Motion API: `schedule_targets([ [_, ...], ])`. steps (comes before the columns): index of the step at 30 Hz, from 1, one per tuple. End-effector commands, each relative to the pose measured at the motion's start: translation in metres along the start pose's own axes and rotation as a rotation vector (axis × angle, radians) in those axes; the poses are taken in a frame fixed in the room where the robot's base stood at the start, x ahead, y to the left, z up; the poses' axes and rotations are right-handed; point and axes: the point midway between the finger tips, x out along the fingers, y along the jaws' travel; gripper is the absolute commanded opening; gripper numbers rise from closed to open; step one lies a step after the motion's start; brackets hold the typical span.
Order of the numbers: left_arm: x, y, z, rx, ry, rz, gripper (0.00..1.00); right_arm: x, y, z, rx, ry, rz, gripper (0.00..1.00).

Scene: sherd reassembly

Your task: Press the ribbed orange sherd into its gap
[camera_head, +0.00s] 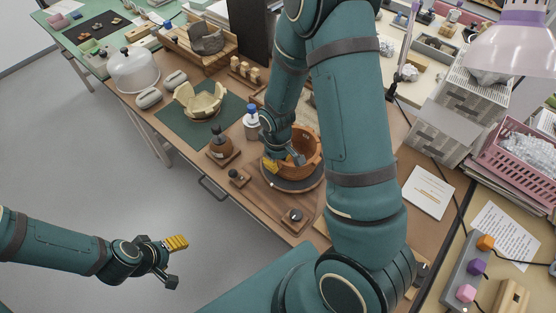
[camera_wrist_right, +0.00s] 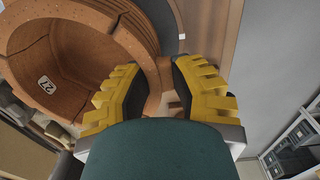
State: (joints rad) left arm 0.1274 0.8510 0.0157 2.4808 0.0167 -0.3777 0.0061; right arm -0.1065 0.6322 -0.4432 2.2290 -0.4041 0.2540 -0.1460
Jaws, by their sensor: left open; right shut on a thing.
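The orange bowl (camera_head: 313,146) stands on a dark round disc (camera_head: 300,187) on the wooden bench. My right gripper (camera_head: 284,163) is at the bowl's near wall, shut on the ribbed orange sherd (camera_wrist_right: 165,88), whose edge shows between the yellow fingers. The fingers and wrist hide most of the sherd, and I cannot tell how closely it meets the gap. My left gripper (camera_head: 174,262) is open and empty over the floor, away from the bench.
A cream broken bowl (camera_head: 200,101) rests on a green mat (camera_head: 183,130). A white paper (camera_head: 428,192) lies to the right. My right arm hides much of the bench.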

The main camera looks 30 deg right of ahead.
Motion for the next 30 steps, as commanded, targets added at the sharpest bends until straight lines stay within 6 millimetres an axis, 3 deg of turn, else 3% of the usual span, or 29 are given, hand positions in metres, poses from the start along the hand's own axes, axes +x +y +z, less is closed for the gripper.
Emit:
schedule_targets([
  [7,0.000,0.000,0.000,0.000,0.000,0.000,0.61,0.001,0.000,0.001,0.000,-0.001,0.000,0.01],
  [8,0.000,0.000,0.000,0.000,0.000,0.000,0.61,0.001,0.000,0.001,0.000,-0.001,0.000,0.30],
  [10,0.000,0.000,0.000,0.000,0.000,0.000,0.61,0.001,0.000,0.001,0.000,-0.001,0.000,0.55],
  [11,0.000,0.000,0.000,0.000,0.000,0.000,0.61,0.001,0.000,0.001,0.000,-0.001,0.000,0.58],
  [23,0.000,0.000,0.000,0.000,0.000,0.000,0.61,-0.006,0.000,0.000,0.001,0.001,0.000,0.58],
  [30,0.000,0.000,0.000,0.000,0.000,0.000,0.61,-0.044,0.000,-0.001,0.000,0.006,0.001,0.58],
])
